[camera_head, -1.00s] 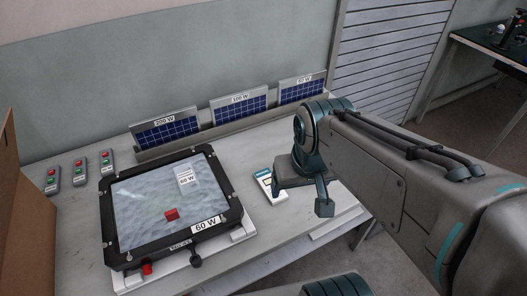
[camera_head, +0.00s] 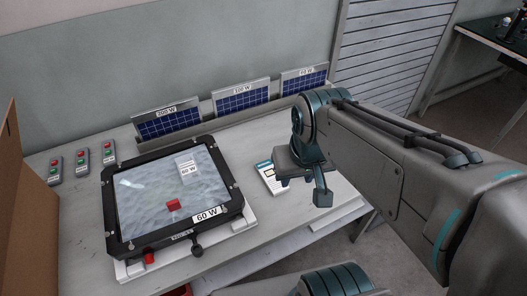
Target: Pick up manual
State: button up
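The manual, a small white booklet with a blue band (camera_head: 268,176), lies on the table just right of the floodlight housing. Its right part is partly covered by my gripper. My gripper (camera_head: 304,188) hangs over the table at the right edge of the manual, pointing down. One finger shows at its front right; the other is mostly hidden, so its opening cannot be judged. I cannot tell whether it touches the manual.
A black-framed floodlight housing (camera_head: 122,246) labelled 60 W lies on a white stand on the grey table (camera_head: 85,262). Several small solar panels (camera_head: 240,98) stand in a rack at the back. Button boxes (camera_head: 82,163) lie at left, beside a cardboard box (camera_head: 22,215).

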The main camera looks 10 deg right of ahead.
aim_at(265, 169)
jog(key=u, duration=0.45)
jog(key=k, duration=1.1)
jog(key=z, duration=0.65)
jog(key=i, duration=1.35)
jog(key=u, duration=0.15)
